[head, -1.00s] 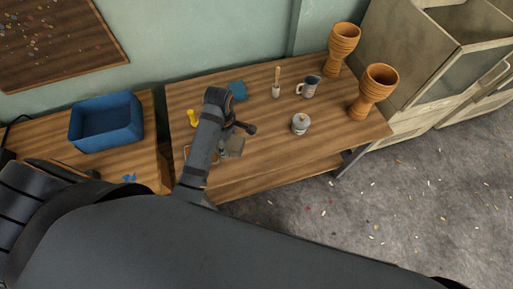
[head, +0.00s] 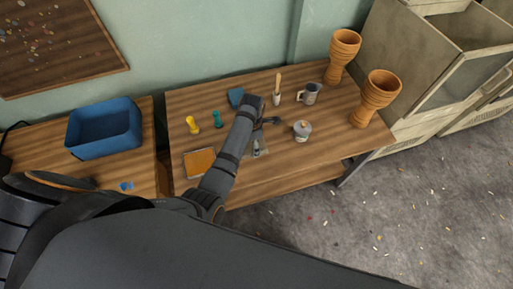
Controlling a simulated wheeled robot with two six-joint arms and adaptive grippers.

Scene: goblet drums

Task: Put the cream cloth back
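My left arm reaches over the table, and its gripper (head: 257,148) is low over the middle of the tabletop. A dull beige patch, which looks like the cream cloth (head: 265,152), is at the fingertips, partly hidden by them. I cannot tell whether the fingers grip it or whether it touches the wood. A folded blue cloth (head: 237,97) lies near the back edge, beside the arm. My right gripper is not in view.
A yellow item (head: 193,124) and a green one (head: 219,119) stand left of the arm, behind an orange square (head: 199,163). A brush (head: 277,90), a grey mug (head: 309,93) and a lidded pot (head: 302,131) are to the right. Two goblet drums (head: 343,55) (head: 376,98) stand at the right end.

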